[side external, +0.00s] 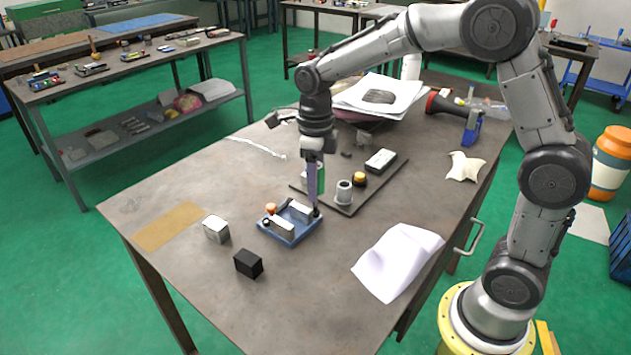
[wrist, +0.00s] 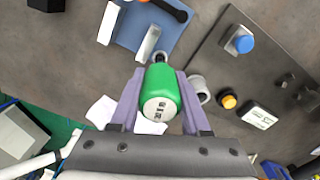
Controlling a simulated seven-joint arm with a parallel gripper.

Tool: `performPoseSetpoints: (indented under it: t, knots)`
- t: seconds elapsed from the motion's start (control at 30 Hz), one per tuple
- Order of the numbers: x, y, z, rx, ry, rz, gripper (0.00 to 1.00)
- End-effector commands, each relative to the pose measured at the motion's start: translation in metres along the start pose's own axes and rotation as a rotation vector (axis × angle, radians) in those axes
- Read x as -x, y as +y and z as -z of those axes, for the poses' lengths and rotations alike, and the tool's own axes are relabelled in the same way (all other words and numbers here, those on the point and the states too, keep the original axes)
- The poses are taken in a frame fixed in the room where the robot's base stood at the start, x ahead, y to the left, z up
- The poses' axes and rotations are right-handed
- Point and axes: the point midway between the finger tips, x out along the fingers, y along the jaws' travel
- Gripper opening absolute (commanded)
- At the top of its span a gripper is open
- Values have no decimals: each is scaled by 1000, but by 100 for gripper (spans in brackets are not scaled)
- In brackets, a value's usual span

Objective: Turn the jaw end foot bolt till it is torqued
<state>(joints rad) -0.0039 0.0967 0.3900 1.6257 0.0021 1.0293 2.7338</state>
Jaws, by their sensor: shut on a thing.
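My gripper (side external: 316,178) points down with its purple fingers shut on a green-handled driver (side external: 321,183). In the wrist view, my gripper (wrist: 160,88) has one finger on each side of the green driver (wrist: 157,80), whose pale end cap carries dark lettering. The driver's dark lower end reaches the right corner of a small blue fixture (side external: 280,236) with two pale jaws. The fixture (wrist: 130,28) is at the top of the wrist view. The foot bolt under the driver is hidden, so I cannot tell whether the tip is seated on it.
A dark board (side external: 327,199) right of the fixture carries a grey cylinder (side external: 344,190), an orange button (side external: 360,178) and a pale box (side external: 381,160). A white block (side external: 215,228) and black cube (side external: 248,263) stand left and in front. White paper (side external: 398,260) lies front right.

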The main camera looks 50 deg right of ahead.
Motion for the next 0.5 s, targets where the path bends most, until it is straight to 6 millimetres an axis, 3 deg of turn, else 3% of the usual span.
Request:
performPoseSetpoints:
  t: [0.5]
  knots:
    - [2,1,2,64,9,-5,0]
